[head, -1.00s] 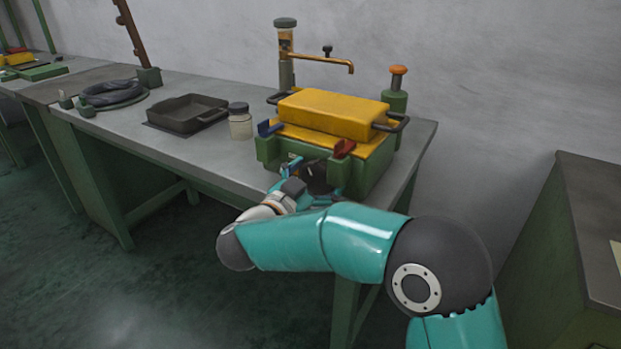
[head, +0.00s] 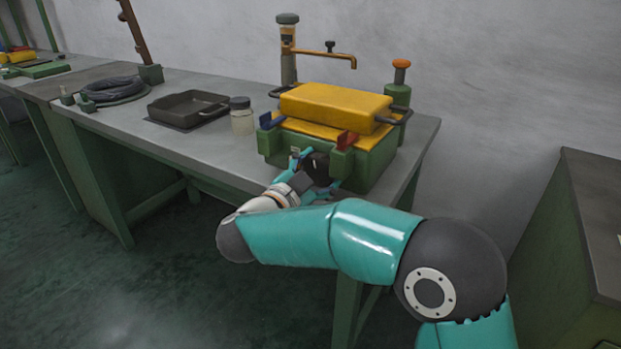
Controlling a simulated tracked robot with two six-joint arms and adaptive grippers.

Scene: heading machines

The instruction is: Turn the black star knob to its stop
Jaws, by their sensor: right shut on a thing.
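The black star knob (head: 317,167) is on the front face of the green machine (head: 374,164) with the yellow top, at the right end of the bench. My right gripper (head: 310,166) is at the knob and shut on it. Its fingers and wrist hide part of the knob, so its turn angle cannot be read. My left gripper is not in view.
On the machine are a yellow block (head: 335,107), a blue lever (head: 271,121) and a red lever (head: 347,140). A jar (head: 242,121) and a dark tray (head: 188,107) stand to its left.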

